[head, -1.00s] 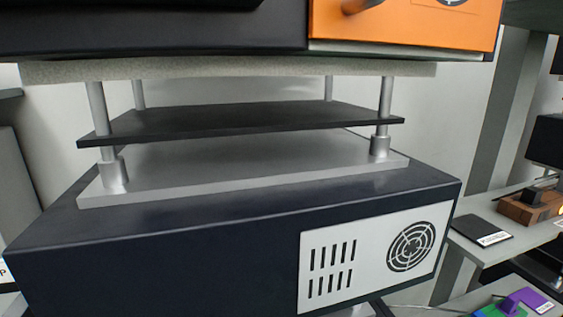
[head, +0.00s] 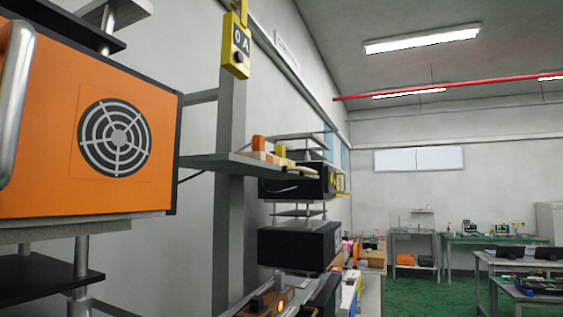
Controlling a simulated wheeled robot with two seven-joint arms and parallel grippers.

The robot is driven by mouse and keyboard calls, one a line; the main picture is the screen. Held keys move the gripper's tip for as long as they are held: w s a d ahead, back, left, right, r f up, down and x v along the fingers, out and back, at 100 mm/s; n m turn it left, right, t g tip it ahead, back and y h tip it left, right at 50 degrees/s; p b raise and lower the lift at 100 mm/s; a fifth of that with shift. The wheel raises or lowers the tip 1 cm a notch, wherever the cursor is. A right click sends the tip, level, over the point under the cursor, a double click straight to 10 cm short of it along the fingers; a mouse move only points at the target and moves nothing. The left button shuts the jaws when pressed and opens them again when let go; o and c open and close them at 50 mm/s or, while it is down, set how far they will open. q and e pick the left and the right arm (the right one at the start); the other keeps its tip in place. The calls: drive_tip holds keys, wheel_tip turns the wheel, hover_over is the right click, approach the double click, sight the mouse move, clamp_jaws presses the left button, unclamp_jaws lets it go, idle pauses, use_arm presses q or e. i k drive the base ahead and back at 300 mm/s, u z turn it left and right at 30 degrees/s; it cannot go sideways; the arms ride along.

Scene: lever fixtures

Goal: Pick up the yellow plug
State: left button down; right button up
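I cannot make out for certain which thing is the yellow plug. A small yellow piece (head: 280,151) sits among blocks on the wall shelf, too small to identify. A yellow box (head: 236,50) with a "0A" label and a dark knob hangs high on the grey pillar. Neither of my grippers shows in the head view.
A large orange cabinet (head: 60,140) with a round fan grille and a silver handle (head: 14,100) fills the near left. A grey shelf (head: 225,164) juts from the pillar beyond it. Dark boxes (head: 300,247) stand farther along. Green floor (head: 425,292) lies open at right.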

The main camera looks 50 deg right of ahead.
sight(280, 149)
drive_tip(key=k, duration=0.35)
drive_tip(key=z, duration=1.35)
